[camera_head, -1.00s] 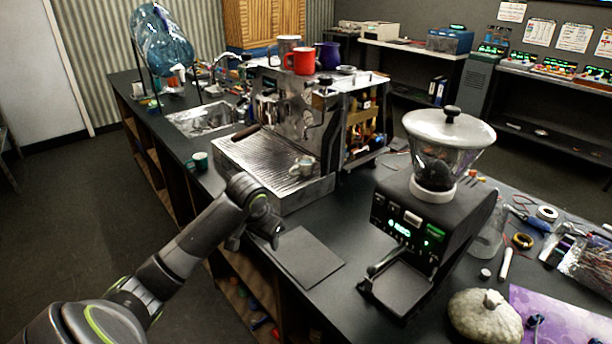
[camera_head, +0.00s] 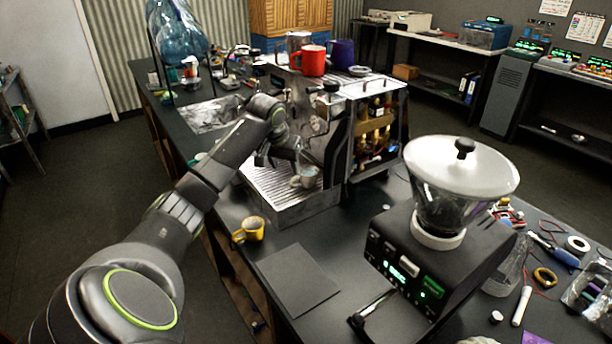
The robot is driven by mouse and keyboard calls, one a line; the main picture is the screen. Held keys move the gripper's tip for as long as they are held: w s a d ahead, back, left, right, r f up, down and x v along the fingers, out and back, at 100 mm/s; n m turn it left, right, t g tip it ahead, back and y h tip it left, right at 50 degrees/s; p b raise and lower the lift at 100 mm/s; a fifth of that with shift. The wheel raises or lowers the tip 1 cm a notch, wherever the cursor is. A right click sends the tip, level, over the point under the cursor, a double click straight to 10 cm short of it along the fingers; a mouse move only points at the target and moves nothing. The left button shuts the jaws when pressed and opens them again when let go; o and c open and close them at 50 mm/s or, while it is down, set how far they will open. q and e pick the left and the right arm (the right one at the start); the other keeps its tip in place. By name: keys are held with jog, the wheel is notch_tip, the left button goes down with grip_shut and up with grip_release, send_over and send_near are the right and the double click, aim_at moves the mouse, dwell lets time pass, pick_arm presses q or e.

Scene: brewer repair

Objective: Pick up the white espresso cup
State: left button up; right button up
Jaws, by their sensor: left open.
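The white espresso cup (camera_head: 307,177) stands on the ribbed drip tray (camera_head: 262,186) of the espresso machine (camera_head: 338,125), near the tray's right side. It looks small and pale, partly in shadow. My left gripper (camera_head: 278,159) is open and empty, over the tray just left of and above the cup. Its fingers point down toward the tray and appear apart from the cup. My right gripper is not in view.
The grinder (camera_head: 440,245) stands to the right. Red (camera_head: 312,61) and purple (camera_head: 342,53) mugs sit on the machine. A teal cup (camera_head: 199,158) is mostly hidden behind my arm.

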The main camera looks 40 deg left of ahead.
aim_at(294, 186)
pick_arm(q)
jog(key=p+x, duration=0.1)
jog(key=x, duration=0.3)
jog(key=shift+w+f, duration=0.15)
jog(key=shift+f, duration=0.15)
jog(key=shift+w+f+p, duration=0.25)
jog(key=shift+f+p, duration=0.05)
jog(key=shift+f, duration=0.1)
jog(key=p+x, duration=0.1)
jog(key=x, duration=0.2)
jog(key=shift+w, duration=0.2)
jog(key=shift+w+f, duration=0.2)
jog(key=shift+f, duration=0.4)
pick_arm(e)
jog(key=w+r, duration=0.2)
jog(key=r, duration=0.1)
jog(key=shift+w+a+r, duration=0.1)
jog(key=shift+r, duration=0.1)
pick_arm(q)
jog(key=shift+c, duration=0.9)
grip_shut()
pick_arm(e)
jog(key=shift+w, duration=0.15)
